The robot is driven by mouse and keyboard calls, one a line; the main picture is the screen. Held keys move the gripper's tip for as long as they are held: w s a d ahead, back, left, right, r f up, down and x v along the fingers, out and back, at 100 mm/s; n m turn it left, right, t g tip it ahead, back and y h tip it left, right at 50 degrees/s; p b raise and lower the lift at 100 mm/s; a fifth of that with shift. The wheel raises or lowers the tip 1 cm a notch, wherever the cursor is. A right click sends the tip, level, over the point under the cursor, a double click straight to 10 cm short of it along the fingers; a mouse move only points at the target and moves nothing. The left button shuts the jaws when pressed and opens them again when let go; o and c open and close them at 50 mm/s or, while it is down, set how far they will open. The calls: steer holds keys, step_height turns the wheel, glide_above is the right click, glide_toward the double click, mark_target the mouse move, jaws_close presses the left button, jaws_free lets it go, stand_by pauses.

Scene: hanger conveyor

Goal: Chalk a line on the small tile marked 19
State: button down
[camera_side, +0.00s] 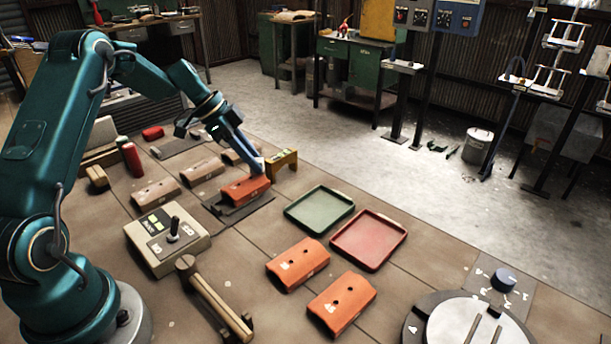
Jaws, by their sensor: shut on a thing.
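My gripper (256,163) points down just above an orange tile (246,189). It is shut on a small pale piece, which looks like chalk and is mostly hidden by the fingers. I cannot tell whether the piece touches the tile. The tile lies on a dark plate (232,213). Two more orange tiles, one (297,263) and another (341,302), lie on the table at the front. Two duller brown tiles, one (201,170) and another (156,191), lie left of the plate. The marks on the tiles are too small to read, and no chalk line is discernible.
A small wooden stand (282,163) is close right of my gripper. A green tray (319,209) and a red tray (368,240) look empty. A control box (160,248), a hammer (215,300) and a round turntable (470,325) stand nearer. A red bottle (132,160) is behind left.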

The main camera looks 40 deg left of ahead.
steer(key=shift+f, duration=0.4)
steer(key=shift+s, duration=0.2)
stand_by(0.3)
steer(key=shift+s, duration=0.65)
steer(key=shift+w, duration=0.1)
steer(key=shift+w+f, duration=0.1)
steer(key=shift+w, duration=0.6)
steer(key=shift+s, duration=0.2)
steer(key=shift+s, duration=0.65)
